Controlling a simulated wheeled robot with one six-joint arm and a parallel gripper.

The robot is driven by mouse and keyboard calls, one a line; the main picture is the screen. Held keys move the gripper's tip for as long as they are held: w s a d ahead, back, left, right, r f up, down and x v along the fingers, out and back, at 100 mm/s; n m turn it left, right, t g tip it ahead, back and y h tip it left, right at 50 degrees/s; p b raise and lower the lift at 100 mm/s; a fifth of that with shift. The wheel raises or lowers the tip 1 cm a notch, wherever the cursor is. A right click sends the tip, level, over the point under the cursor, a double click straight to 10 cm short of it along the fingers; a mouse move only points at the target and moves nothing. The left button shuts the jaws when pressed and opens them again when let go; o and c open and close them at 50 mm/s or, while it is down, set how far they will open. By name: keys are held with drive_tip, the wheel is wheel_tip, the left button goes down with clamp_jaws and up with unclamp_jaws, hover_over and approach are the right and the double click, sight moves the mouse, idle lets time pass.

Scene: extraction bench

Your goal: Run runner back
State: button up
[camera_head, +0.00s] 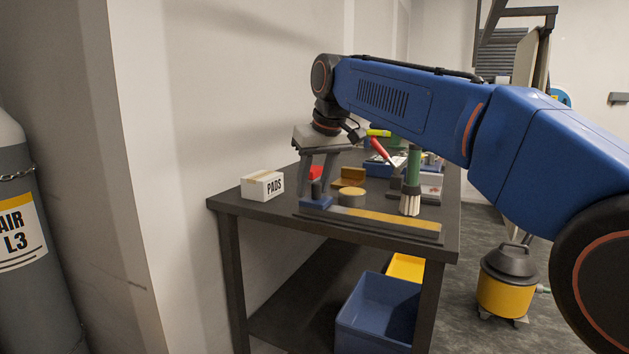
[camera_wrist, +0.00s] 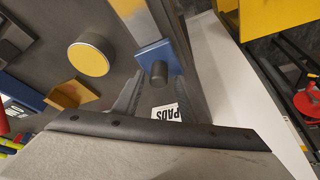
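The runner (camera_head: 316,203) is a blue block with a dark upright knob (camera_head: 316,188). It sits at the left end of a long rail (camera_head: 390,221) with a yellow strip, along the bench's front edge. The runner (camera_wrist: 153,55) also shows in the wrist view, with its knob (camera_wrist: 159,72) facing the camera. My gripper (camera_head: 316,192) points down over the runner. Its two grey fingers are spread, one on each side of the knob, with gaps visible. I cannot tell whether either finger touches the block.
A white PADS box (camera_head: 262,186) stands left of the rail. A round yellow-topped piece (camera_head: 351,194) and an orange-brown bracket (camera_head: 350,177) are behind it. A green-handled brush (camera_head: 411,185) stands upright near the rail's right part. Tools and trays crowd the back.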

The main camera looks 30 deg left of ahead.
drive_tip(key=v, duration=1.7)
drive_tip(key=shift+r, duration=0.2)
drive_tip(key=shift+w, duration=0.1)
drive_tip(key=w+d+f+m+t, duration=0.1)
drive_tip(key=w+d+m, duration=0.15)
drive_tip(key=d, duration=0.75)
drive_tip(key=w+d+f+m, duration=0.1)
drive_tip(key=w+d+f, duration=0.15)
drive_tip(key=d, duration=0.75)
drive_tip(key=s+d+f+m+h, duration=0.1)
drive_tip(key=d+f, duration=0.2)
drive_tip(key=d, duration=0.5)
drive_tip(key=s+d+f+m+h, duration=0.1)
drive_tip(key=d+f, duration=0.2)
drive_tip(key=d, duration=0.5)
drive_tip(key=s+d+f+m, duration=0.2)
drive_tip(key=s+d+f, duration=0.5)
drive_tip(key=f, duration=0.4)
drive_tip(key=s+d+f+m+t+h, duration=0.1)
drive_tip(key=s+d+f+m, duration=0.1)
drive_tip(key=s+d+f, duration=0.6)
drive_tip(key=s+d+f+m+h, duration=0.1)
drive_tip(key=s+d+f+m, duration=0.1)
drive_tip(key=s+d+f, duration=0.6)
wheel_tip(320, 180, down, 6)
drive_tip(key=shift+d+f, duration=0.15)
drive_tip(key=shift+d, duration=0.7)
